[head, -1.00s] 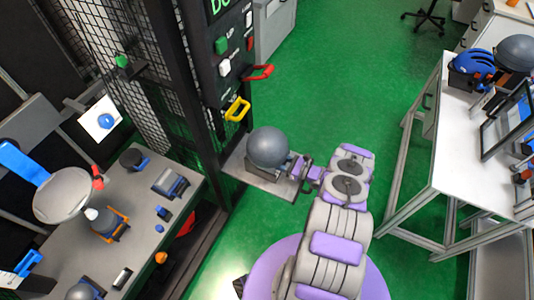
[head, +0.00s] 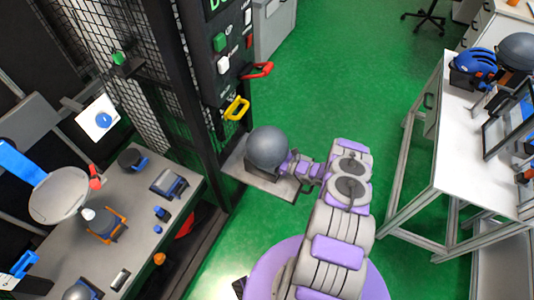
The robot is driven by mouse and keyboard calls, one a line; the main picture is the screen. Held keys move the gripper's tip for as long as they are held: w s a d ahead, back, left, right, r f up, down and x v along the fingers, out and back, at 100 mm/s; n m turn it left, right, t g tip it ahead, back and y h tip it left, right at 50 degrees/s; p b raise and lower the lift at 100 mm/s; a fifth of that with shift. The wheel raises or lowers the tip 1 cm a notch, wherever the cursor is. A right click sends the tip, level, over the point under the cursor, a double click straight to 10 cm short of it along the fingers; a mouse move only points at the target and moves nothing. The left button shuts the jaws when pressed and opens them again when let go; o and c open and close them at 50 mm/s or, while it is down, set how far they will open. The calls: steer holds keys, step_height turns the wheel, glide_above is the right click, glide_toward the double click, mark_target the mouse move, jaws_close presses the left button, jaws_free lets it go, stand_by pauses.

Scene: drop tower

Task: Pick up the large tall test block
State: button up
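A dark block (head: 261,173) topped by a large grey dome (head: 267,148) sits on a small grey shelf (head: 235,170) beside the tower. I cannot tell whether it is the large tall test block. My gripper (head: 284,172) is at the right side of this block, low under the dome. The dome and the purple wrist hide the fingertips, so I cannot see whether they are open, shut or touching the block.
The tower's dark control panel (head: 222,60) has a yellow handle (head: 237,109) and a red handle (head: 257,71) near the shelf. A grey bench (head: 140,215) with several tools is at left. A white table (head: 455,150) with helmets is at right. Green floor (head: 330,70) is open between.

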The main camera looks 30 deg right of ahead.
steer(key=shift+a, duration=0.1)
jaws_close()
stand_by(0.9)
